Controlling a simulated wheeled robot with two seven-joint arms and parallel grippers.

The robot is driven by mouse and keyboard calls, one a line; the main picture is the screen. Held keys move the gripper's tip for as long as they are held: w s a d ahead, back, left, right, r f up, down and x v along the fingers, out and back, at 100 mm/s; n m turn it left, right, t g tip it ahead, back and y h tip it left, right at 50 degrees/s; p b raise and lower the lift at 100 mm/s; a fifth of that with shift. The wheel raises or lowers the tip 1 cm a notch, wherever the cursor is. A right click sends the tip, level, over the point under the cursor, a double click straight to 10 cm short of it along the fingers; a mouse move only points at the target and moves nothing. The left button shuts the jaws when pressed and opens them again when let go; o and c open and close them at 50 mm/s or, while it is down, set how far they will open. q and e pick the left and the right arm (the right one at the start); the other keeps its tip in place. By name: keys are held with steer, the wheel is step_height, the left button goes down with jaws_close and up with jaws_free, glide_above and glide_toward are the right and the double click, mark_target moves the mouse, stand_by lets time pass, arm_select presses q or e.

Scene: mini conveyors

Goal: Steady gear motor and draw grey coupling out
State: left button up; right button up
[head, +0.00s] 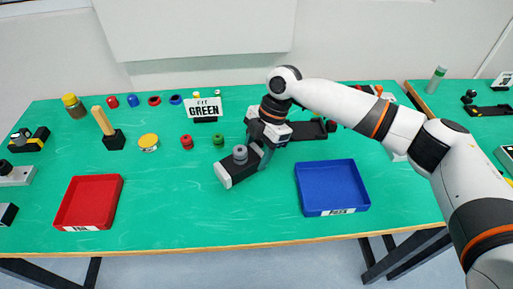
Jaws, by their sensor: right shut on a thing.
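The gear motor (225,174), a dark block with a pale end face, lies on the green table in the middle. The grey coupling (240,152) is an upright grey cylinder on top of it. My right gripper (259,160) reaches down from the upper right and is shut on the gear motor's right part, beside the coupling. The fingers hide some of that end. My left gripper is not in the picture.
A red tray (61,222) stands on the left and a blue tray (308,205) on the right, both empty. Behind are a "FIT GREEN" sign (203,106), a green part (218,140), a red part (187,142) and a wooden-handled tool (102,120). The front middle is clear.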

mark_target(253, 179)
steer(key=shift+f+b, duration=1.05)
steer(key=shift+f, duration=1.55)
steer(key=shift+f, duration=0.55)
steer(key=shift+s+f, duration=0.15)
steer(key=shift+f, duration=0.05)
